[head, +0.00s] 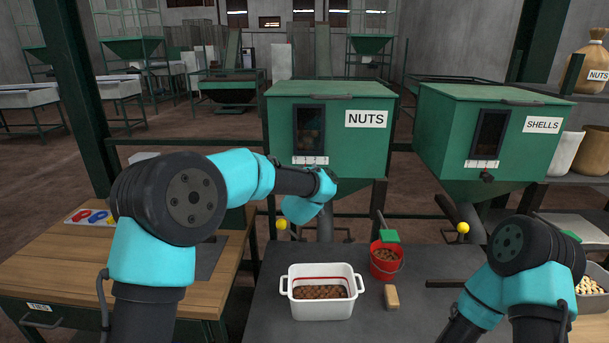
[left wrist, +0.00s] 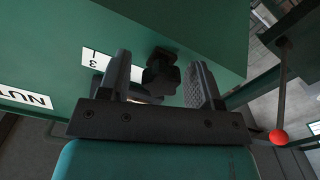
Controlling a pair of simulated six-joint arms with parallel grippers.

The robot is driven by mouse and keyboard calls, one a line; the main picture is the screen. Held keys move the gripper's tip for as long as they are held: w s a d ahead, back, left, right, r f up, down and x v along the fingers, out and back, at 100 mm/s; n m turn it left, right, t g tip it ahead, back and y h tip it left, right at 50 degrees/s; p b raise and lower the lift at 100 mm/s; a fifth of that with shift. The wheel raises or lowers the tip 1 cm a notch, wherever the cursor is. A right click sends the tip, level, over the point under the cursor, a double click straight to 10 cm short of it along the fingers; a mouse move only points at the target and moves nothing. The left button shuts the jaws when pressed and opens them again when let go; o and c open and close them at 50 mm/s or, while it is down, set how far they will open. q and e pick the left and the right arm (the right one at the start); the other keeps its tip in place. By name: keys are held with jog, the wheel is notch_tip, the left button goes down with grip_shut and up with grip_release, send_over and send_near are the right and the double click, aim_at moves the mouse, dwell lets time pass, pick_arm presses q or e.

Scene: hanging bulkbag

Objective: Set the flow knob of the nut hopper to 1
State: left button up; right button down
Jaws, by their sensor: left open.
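The green nut hopper (head: 290,120) with its NUTS label stands behind the bench in the head view. A white scale plate (head: 310,160) sits under its dark window. In the left wrist view the black flow knob (left wrist: 160,72) is on the green wall, between the fingers of my left gripper (left wrist: 161,88). The fingers are open, one on each side of it; I see no clear contact. The scale plate (left wrist: 92,60) shows partly, with a 1 and a 3; the left finger covers the rest. In the head view my left arm hides the knob and gripper. My right gripper is not visible.
A shells hopper (head: 455,130) stands to the right. On the dark bench are a white tub of nuts (head: 338,308), a red bucket (head: 386,269) and a wooden-handled tool (head: 391,297). A red-balled lever (left wrist: 278,137) is right of the gripper in the left wrist view.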

pick_arm(q)
jog(key=s, duration=1.7)
jog(key=shift+s+d, duration=0.25)
jog(key=shift+d, duration=0.05)
jog(key=s+a+f+m+g+h, duration=0.1)
jog(key=s+a+f+g, duration=0.15)
jog(key=f, duration=0.75)
jog(key=s+a+f+m+g+h, duration=0.1)
jog(key=a+f+g, duration=0.25)
jog(key=f, duration=0.75)
jog(key=s+a+f+m+g+h, duration=0.15)
jog(key=a+f, duration=0.25)
jog(key=f, duration=0.6)
jog(key=s+a+f+g, duration=0.3)
jog(key=s+f+g, duration=0.2)
jog(key=s+f, duration=0.3)
jog(key=s+a+f+n+g, duration=0.1)
jog(key=s+a+f+g, duration=0.2)
jog(key=s+f, duration=0.6)
jog(key=s+g+h, duration=0.1)
jog(key=s, duration=0.4)
jog(key=shift+s+a+g, duration=0.15)
jog(key=shift+g, duration=0.2)
